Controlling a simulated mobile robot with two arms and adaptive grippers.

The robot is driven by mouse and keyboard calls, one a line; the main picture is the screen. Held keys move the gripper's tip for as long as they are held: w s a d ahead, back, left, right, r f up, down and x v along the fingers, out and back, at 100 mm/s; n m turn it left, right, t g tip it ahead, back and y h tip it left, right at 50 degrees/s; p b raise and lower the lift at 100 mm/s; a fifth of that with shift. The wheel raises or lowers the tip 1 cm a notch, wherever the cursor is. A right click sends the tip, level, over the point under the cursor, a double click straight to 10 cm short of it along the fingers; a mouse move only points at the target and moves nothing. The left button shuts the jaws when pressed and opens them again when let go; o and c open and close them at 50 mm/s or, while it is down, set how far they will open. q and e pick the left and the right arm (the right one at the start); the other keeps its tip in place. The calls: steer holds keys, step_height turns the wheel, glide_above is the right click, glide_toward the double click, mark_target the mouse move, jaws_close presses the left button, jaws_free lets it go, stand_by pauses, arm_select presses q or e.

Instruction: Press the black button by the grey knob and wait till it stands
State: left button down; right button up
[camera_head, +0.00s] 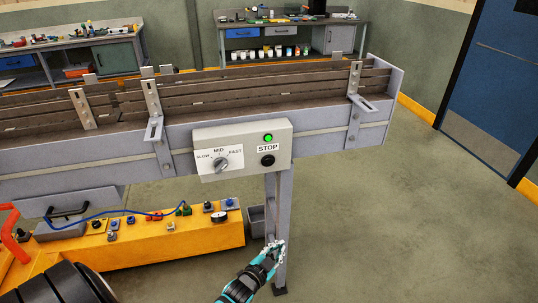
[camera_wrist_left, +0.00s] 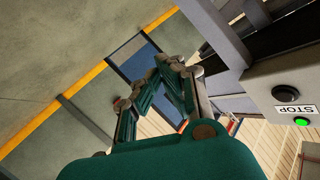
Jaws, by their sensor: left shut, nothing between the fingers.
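The black button (camera_head: 267,160) sits under the STOP label on the grey control box (camera_head: 207,136), on the near side of the conveyor. The grey knob (camera_head: 221,165) is to its left, among SLOW, MID and FAST marks. A green light (camera_head: 268,138) glows above the label. My left gripper (camera_head: 276,246) is shut and empty, below the box and apart from it. In the left wrist view the shut fingers (camera_wrist_left: 170,66) show at the middle, with the black button (camera_wrist_left: 286,93) to their right, untouched. My right gripper is not in view.
The conveyor (camera_head: 330,142) runs across the view; its leg (camera_head: 284,205) stands close to my left gripper. A yellow machine (camera_head: 180,247) with knobs and a blue cable is below left. Workbenches (camera_head: 290,22) stand behind. The floor at right is clear.

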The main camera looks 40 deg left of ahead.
mark_target(268, 161)
arm_select(q)
steer(key=w+a+r+t+p, duration=0.1)
steer(key=w+r+t, duration=0.1)
steer(key=r, duration=0.8)
steer(key=w+a+r+m+t+p, duration=0.1)
steer(key=w+r+t, duration=0.1)
steer(key=r, duration=0.9)
steer(key=shift+a+r+m+t+y+p, duration=0.15)
steer(key=shift+a+m+t+y+p, duration=0.15)
steer(key=shift+p, duration=0.05)
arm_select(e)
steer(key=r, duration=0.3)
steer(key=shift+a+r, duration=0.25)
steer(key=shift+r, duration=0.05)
arm_select(q)
steer(key=shift+w+a, duration=0.1)
steer(key=shift+w, duration=0.1)
steer(key=shift+w+a+b, duration=0.95)
steer(key=shift+w+a, duration=0.45)
steer(key=shift+a, duration=0.25)
steer(key=shift+w+a+b, duration=0.9)
steer(key=shift+w+a, duration=0.5)
steer(key=shift+a, duration=0.25)
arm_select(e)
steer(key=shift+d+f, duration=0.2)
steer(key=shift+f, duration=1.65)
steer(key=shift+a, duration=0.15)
